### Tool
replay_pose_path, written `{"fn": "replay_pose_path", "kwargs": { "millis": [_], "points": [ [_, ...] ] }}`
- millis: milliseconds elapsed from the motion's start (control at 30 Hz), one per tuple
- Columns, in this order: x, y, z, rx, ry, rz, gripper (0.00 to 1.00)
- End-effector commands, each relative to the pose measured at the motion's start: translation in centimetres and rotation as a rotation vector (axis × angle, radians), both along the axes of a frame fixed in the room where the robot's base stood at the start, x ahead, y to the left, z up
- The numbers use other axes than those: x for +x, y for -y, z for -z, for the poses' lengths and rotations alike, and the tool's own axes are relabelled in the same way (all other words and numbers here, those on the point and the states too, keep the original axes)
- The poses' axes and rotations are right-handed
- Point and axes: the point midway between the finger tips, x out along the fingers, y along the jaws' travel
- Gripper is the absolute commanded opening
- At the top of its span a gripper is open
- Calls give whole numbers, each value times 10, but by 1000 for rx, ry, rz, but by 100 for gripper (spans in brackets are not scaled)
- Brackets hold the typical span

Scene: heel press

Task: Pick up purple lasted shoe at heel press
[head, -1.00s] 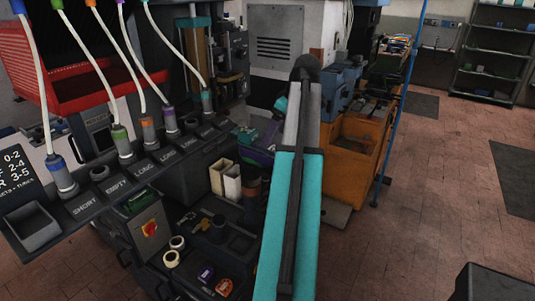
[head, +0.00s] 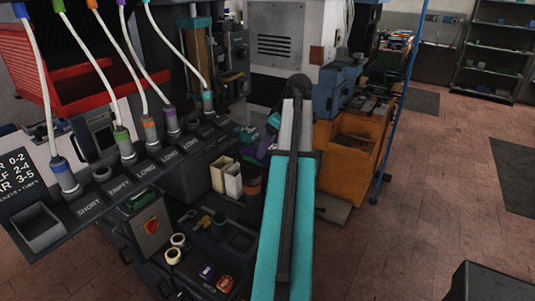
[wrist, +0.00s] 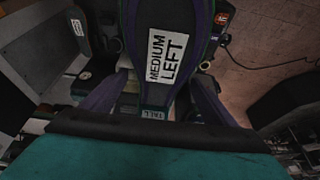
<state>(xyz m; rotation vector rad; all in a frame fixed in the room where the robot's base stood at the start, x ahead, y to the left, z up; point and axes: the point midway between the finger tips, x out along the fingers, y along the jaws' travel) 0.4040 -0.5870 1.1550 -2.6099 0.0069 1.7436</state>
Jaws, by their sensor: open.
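The purple lasted shoe (wrist: 176,18) fills the upper middle of the wrist view. It has a dark face with purple edges, a white "MEDIUM LEFT" label and a small green "TALL" tag. My gripper (wrist: 160,88) is open at the shoe's near end. A teal and black part of my arm fills the bottom of the wrist view. In the head view, purple and teal pieces (head: 262,150) show just left of my arm, which hides the gripper.
Another labelled dark piece (wrist: 79,30) stands at the upper left of the wrist view. In the head view, a sloped rack with cabled tubes (head: 130,165) is at left, and an orange cabinet (head: 345,178) is right of my arm. Open floor (head: 430,200) lies farther right.

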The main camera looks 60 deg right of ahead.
Motion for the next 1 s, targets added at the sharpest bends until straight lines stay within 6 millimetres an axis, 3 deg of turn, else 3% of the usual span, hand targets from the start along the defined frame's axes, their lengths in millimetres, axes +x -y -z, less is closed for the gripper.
{"fn": "replay_pose_path", "kwargs": {
  "millis": [267, 733, 1000],
  "points": [
    [2, -1, 8, 1, -1, 1, 80],
    [13, -1, 43, 0, -1, 1, 80],
    [15, 0, 49, -1, 0, 1, 80]
  ]
}}
